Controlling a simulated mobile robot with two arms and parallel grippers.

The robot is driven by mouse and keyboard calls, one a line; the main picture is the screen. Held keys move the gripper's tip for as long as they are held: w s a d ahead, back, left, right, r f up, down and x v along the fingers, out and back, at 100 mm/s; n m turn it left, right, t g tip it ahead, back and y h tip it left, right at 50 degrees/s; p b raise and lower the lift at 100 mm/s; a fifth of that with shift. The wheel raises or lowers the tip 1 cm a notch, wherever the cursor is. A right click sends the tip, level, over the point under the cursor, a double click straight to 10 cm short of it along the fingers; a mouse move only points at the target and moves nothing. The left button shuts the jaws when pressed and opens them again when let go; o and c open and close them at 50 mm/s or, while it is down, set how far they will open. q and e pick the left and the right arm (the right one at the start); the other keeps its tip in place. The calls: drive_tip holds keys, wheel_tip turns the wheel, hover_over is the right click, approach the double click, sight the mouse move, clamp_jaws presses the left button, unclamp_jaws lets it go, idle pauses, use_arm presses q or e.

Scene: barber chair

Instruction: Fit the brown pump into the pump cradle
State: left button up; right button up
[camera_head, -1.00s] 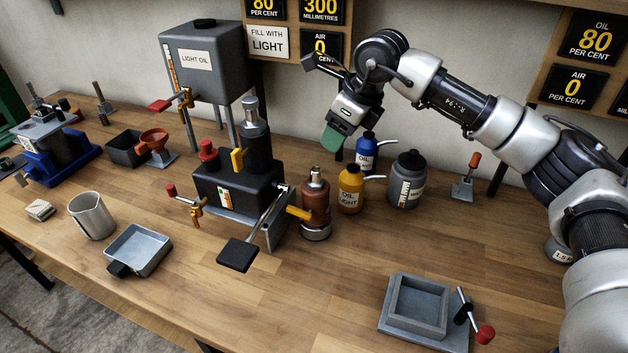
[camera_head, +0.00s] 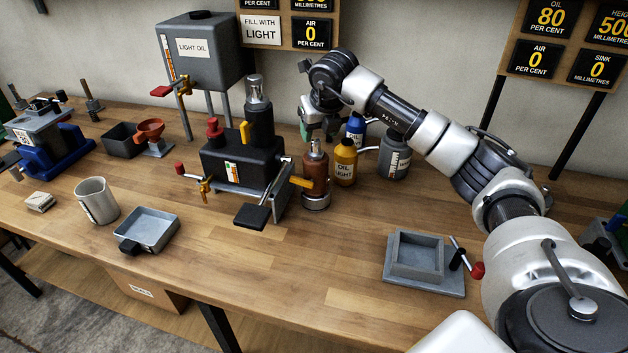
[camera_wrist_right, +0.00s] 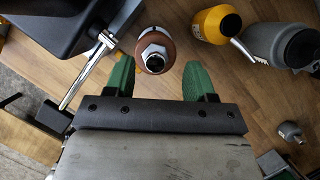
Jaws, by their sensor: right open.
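The brown pump (camera_head: 315,172), a brown cylinder with a silver top, stands upright on a round silver foot beside the black unit. From above in the wrist view, the brown pump (camera_wrist_right: 155,50) shows its silver nut-like top. My right gripper (camera_head: 308,133) is just behind and above it, partly hidden by its wrist. In the wrist view the green fingers of my right gripper (camera_wrist_right: 158,64) are apart, with the pump's top between them; no contact is visible. A grey square-walled holder (camera_head: 400,277) with a red-knobbed lever, apparently the pump cradle, sits empty at the front right.
The black unit (camera_head: 235,168) with a handle stands close left of the pump. The yellow oil bottle (camera_head: 344,163), blue bottle (camera_head: 356,128) and grey jar (camera_head: 394,160) stand close right. A metal tray (camera_head: 147,230) lies left. The table between pump and holder is clear.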

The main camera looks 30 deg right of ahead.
sight(316, 140)
drive_tip(key=f, duration=0.2)
drive_tip(key=f+p, duration=0.1)
drive_tip(key=shift+w+a+f, duration=0.2)
drive_tip(key=shift+w+f, duration=0.3)
drive_tip(key=shift+f, duration=0.15)
drive_tip(key=shift+c, duration=0.3)
drive_tip(key=c, duration=1)
use_arm(q)
drive_tip(key=shift+s+a+r, duration=0.45)
drive_tip(key=shift+s+r, duration=0.25)
drive_tip(key=shift+r, duration=0.1)
use_arm(e)
clamp_jaws()
use_arm(q)
drive_tip(key=shift+s+a, duration=0.15)
drive_tip(key=shift+s, duration=0.05)
use_arm(e)
drive_tip(key=shift+w+d+r, duration=0.1)
drive_tip(key=shift+w, duration=0.05)
